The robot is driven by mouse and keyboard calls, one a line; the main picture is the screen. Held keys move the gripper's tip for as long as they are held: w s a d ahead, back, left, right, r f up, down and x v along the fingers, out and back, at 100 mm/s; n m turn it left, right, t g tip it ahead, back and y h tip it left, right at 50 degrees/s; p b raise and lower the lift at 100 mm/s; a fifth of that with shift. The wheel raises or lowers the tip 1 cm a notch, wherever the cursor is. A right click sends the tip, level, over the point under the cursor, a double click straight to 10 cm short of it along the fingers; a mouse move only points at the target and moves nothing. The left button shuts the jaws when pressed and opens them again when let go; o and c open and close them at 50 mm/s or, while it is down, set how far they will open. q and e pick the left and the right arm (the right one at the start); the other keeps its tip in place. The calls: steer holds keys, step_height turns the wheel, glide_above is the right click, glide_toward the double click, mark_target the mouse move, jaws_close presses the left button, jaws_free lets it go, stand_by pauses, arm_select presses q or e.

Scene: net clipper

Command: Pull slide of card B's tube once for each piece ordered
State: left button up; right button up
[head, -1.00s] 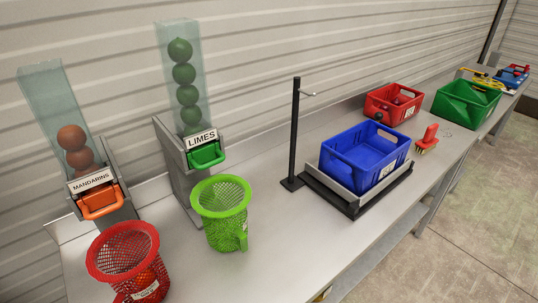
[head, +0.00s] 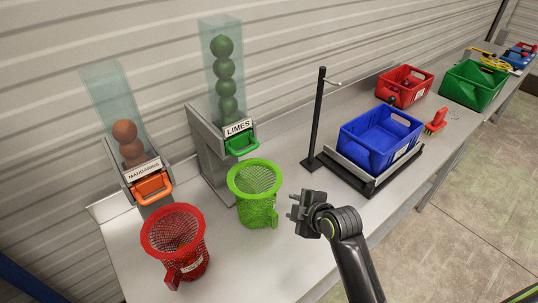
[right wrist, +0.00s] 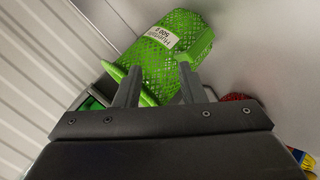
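The limes tube (head: 222,75) is clear and holds a stack of green balls, with a LIMES label and a green slide handle (head: 242,145). The mandarins tube (head: 110,95) holds orange balls above an orange slide handle (head: 152,188). A green net basket (head: 254,190) stands below the limes slide, a red one (head: 175,240) below the mandarins slide. My right gripper (head: 292,207) is open and empty, right of the green basket. In the right wrist view its fingers (right wrist: 160,90) are apart before the green basket (right wrist: 170,52). No readable card B shows. My left gripper is out of view.
A red crate (head: 404,84), a green crate (head: 472,84) and a red brush (head: 436,121) are farther right. The bench (head: 225,275) is bare in front of the baskets.

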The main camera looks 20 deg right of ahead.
mark_target(248, 150)
steer(key=w+a+r+n+t+y, duration=0.1)
steer(key=w+a+r+n, duration=0.25)
steer(key=r, duration=0.25)
steer(key=w+a+r+n+t+y, duration=0.1)
steer(key=w+a+r+n+t, duration=0.2)
steer(key=r, duration=0.4)
steer(key=shift+n+g+y, duration=0.3)
steer(key=shift+n+g, duration=0.15)
steer(key=shift+g, duration=0.15)
steer(key=b+x, duration=0.1)
steer(key=x, duration=0.2)
steer(key=b+x, duration=0.2)
steer(key=x, duration=0.1)
steer(key=d+b+x, duration=0.1)
steer(key=x, duration=0.2)
steer(key=shift+w+f+b, duration=0.1)
steer(key=shift+w+b, duration=0.2)
steer(key=shift+b, duration=0.1)
jaws_close()
